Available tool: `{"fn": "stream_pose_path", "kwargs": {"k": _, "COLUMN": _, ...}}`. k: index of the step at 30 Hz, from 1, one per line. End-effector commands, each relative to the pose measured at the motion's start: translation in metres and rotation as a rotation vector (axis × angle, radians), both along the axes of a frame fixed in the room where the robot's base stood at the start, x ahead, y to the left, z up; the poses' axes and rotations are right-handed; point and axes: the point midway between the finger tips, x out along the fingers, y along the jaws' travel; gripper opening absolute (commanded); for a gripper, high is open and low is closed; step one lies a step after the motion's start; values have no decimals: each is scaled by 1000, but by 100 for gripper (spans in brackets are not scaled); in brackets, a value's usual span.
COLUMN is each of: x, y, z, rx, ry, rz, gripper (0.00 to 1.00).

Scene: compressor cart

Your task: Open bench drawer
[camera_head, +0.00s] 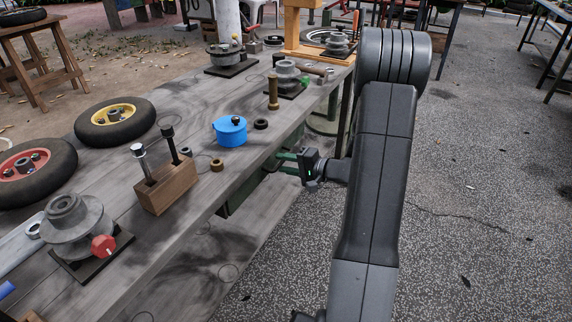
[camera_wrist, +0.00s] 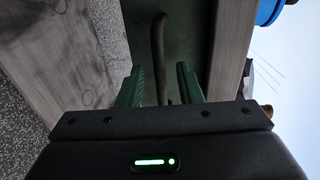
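The bench drawer (camera_head: 238,196) is a dark green box under the front edge of the bench; its green front (camera_wrist: 188,28) fills the upper middle of the wrist view. Its handle (camera_wrist: 158,45) is a dark curved bar. My gripper (camera_head: 279,160) is at the drawer front, below the bench top. In the wrist view, its two green fingers (camera_wrist: 159,84) stand apart on either side of the handle, with visible gaps. The handle is not clear in the head view. I cannot tell whether the drawer is fully closed.
The bench top (camera_head: 190,100) overhangs close beside my gripper. On it are a blue round container (camera_head: 230,131), a wooden block with upright tools (camera_head: 168,188), wheels (camera_head: 115,122) and a pulley assembly (camera_head: 72,222). The paved floor (camera_head: 470,220) to the right is open.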

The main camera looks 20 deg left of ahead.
Motion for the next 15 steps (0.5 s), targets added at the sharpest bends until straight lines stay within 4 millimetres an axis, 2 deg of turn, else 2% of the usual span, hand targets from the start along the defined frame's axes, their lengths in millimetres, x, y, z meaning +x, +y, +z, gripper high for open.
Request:
{"fn": "stream_pose_path", "kwargs": {"k": 7, "x": 0, "y": 1, "z": 0, "rx": 0, "ry": 0, "rz": 0, "gripper": 30}}
{"fn": "stream_pose_path", "kwargs": {"k": 12, "x": 0, "y": 0, "z": 0, "rx": 0, "ry": 0, "rz": 0, "gripper": 0}}
{"fn": "stream_pose_path", "kwargs": {"k": 15, "x": 0, "y": 0, "z": 0, "rx": 0, "ry": 0, "rz": 0, "gripper": 0}}
